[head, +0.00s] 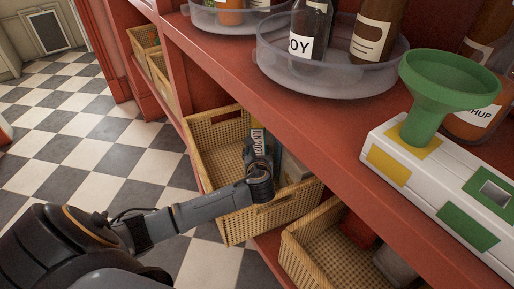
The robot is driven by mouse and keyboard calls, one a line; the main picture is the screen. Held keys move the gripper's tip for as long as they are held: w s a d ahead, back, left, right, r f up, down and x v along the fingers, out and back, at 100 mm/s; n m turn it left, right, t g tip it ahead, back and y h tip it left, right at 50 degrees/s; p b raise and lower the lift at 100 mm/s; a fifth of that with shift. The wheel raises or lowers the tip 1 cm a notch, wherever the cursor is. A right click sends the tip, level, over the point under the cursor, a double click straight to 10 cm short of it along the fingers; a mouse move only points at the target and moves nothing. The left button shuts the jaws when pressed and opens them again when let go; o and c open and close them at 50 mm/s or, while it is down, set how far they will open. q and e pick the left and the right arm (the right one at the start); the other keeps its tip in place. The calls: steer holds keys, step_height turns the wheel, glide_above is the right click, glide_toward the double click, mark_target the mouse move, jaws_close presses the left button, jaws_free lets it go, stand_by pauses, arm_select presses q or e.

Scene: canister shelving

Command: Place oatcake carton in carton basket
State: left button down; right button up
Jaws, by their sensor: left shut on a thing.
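A wicker basket (213,129) stands on the lower red shelf, pulled partly out over the checked floor. My left gripper (258,158) reaches down into this basket and is shut on a narrow carton (257,137) with a yellow and dark, lettered face. I take it for the oatcake carton, but the lettering is too small to read. The carton is upright, inside the basket walls, and my gripper hides its lower part. I cannot tell whether it touches the basket floor. A pale box (294,168) stands in the basket to the right. My right gripper is not in view.
A second wicker basket (293,247) with a red and a grey item is at the lower right. The upper shelf (335,118) overhangs both, bearing a clear turntable (268,63) of bottles, a green funnel (448,82) and a white box (455,200). Floor (90,130) at left is clear.

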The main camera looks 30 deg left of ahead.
arm_select(q)
steer(key=w+a, duration=0.2)
steer(key=shift+w+r, duration=0.15)
steer(key=shift+w, duration=0.2)
steer(key=shift+d+f, duration=0.1)
steer(key=shift+f, duration=0.55)
steer(key=c, duration=0.8)
jaws_free()
steer(key=shift+f, duration=0.15)
steer(key=p+v, duration=0.1)
steer(key=v, duration=1.1)
steer(key=shift+r, duration=0.2)
